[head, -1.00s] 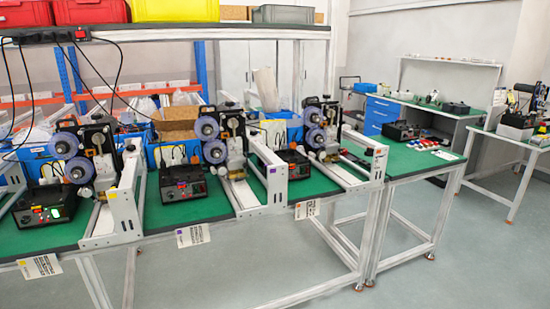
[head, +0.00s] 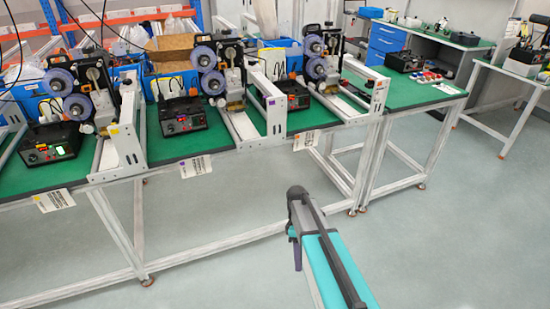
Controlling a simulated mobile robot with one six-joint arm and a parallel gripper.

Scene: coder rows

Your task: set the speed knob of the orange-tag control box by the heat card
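Three black control boxes stand on the green bench. The right control box (head: 287,97) has an orange-marked white card (head: 306,141) on the bench edge below it and a small orange tag (head: 371,84) on the white frame to its right. The middle control box (head: 183,117) stands above a purple-marked card (head: 196,167). The left control box (head: 50,143) shows a green-lit spot and has a yellow-marked card (head: 53,200) below. Knobs and card writing are too small to read. My gripper does not show; a teal and dark part of my arm is at the lower right.
White frames (head: 271,105) and machines with blue-grey reels (head: 208,57) stand between the boxes. Another black box (head: 404,61) is on the right bench with red and white parts beside it. The grey floor (head: 225,225) before the bench is free apart from my arm.

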